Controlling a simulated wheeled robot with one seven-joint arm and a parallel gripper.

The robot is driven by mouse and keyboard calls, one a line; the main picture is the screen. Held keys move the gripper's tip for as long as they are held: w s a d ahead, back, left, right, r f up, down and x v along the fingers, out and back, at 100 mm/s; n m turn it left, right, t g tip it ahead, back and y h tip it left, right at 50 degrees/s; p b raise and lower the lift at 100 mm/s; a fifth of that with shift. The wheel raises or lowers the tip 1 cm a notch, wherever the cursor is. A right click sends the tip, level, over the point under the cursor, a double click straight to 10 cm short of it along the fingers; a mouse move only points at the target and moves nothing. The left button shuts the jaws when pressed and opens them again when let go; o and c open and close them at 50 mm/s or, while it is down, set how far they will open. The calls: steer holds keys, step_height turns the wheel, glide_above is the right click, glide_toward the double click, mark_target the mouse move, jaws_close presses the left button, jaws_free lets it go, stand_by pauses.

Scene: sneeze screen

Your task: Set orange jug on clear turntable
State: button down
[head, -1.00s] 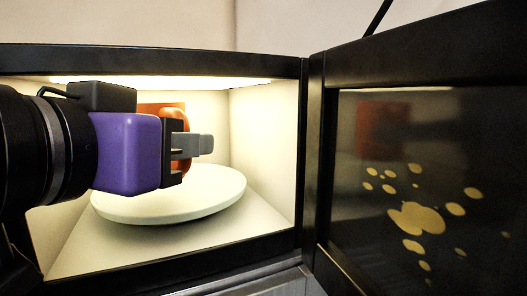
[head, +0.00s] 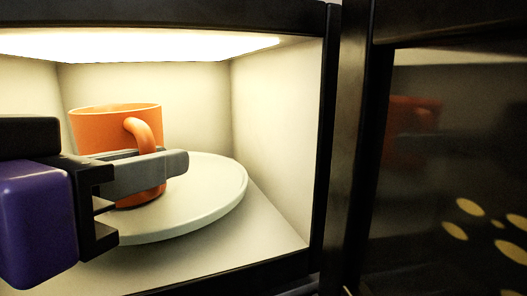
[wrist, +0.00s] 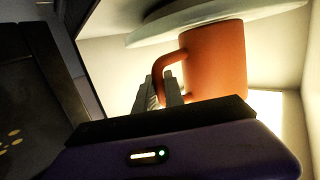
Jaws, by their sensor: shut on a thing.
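The orange jug (head: 100,128) looks like a mug, upright with its rim on top, inside the lit box. In the wrist view the jug (wrist: 218,62) shows with its handle toward my fingers. My gripper (head: 160,168) is shut on the jug's handle; its fingers also show in the wrist view (wrist: 160,90). The turntable (head: 215,195) is a round, off-white plate, and the jug stands over its left part. In the wrist view the turntable (wrist: 160,30) lies right by the jug's base. I cannot tell whether they touch. My fingers hide part of the jug.
The box has pale walls (head: 275,120), a bright ceiling light (head: 130,43) and a dark frame (head: 333,150). Its dark glass door (head: 450,150) with yellow spots stands open on the right. The turntable's right side is bare.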

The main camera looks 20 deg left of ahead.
steer(key=shift+f, duration=0.15)
steer(key=c, duration=1.4)
jaws_free()
steer(key=shift+c, duration=0.2)
steer(key=shift+r, duration=0.25)
steer(key=shift+s+f, duration=0.1)
steer(key=shift+s, duration=0.2)
steer(key=s+a+r+b, duration=0.1)
steer(key=s+b, duration=0.2)
steer(key=s, duration=0.8)
steer(key=shift+a+r, duration=0.15)
steer(key=shift+r, duration=0.25)
steer(key=shift+s, duration=0.15)
